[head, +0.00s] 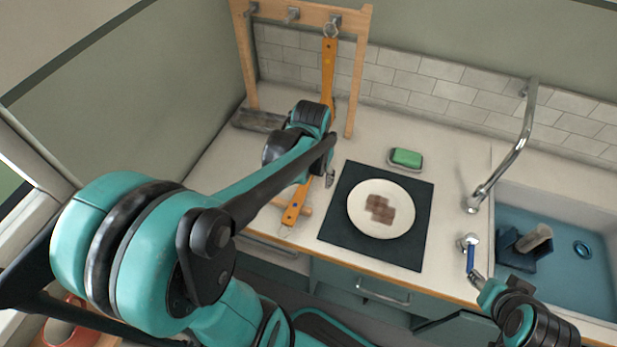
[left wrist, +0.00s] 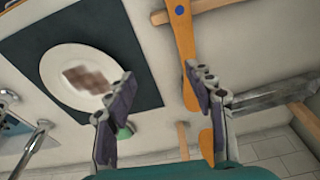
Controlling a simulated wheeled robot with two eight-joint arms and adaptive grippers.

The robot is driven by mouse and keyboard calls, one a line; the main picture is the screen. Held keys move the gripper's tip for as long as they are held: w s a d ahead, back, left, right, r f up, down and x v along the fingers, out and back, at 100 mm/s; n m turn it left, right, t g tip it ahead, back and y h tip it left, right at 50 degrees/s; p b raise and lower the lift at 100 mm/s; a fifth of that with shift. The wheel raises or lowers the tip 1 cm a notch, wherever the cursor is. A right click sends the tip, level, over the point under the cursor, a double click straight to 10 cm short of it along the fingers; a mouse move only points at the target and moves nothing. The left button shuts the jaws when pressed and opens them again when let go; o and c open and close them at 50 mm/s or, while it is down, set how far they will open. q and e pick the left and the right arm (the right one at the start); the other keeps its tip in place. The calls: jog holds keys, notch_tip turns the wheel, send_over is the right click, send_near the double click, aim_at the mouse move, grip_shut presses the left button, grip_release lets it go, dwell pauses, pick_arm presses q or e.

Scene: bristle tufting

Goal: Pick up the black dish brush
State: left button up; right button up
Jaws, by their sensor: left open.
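I cannot make out a black dish brush for certain in either view. A dark oblong piece (head: 258,120) lies at the back left of the counter; I cannot tell what it is. My left gripper (head: 329,180) is open and empty above the counter, left of the plate. Its spread fingers also show in the left wrist view (left wrist: 160,85). A long orange wooden strip (head: 294,207) with blue dots runs close by, partly hidden by my left arm. My right gripper (head: 482,284) is at the lower right, beside a blue-handled item (head: 470,257); its jaws are unclear.
A white plate (head: 401,222) with brown pieces sits on a dark mat (head: 337,222). A green sponge (head: 406,157) lies in a dish behind it. A wooden rack (head: 243,50) with hooks stands at the back. The blue sink (head: 580,292) holds a dark caddy (head: 519,255).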

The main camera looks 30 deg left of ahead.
pick_arm(q)
jog(key=g, duration=0.2)
send_over(303, 189)
jog(key=shift+n, duration=0.3)
jog(key=f, duration=0.5)
jog(key=shift+d+f, duration=0.1)
jog(key=shift+d, duration=0.25)
notch_tip(303, 189, down, 3)
jog(key=shift+s+a+r+b, duration=0.1)
jog(key=shift+r+b, duration=0.05)
jog(key=shift+b, duration=0.5)
jog(key=f+b, duration=0.2)
jog(key=f, duration=0.3)
jog(key=shift+a+f+b, duration=0.1)
jog(key=shift+a+b, duration=0.3)
jog(key=shift+c, duration=0.6)
grip_shut()
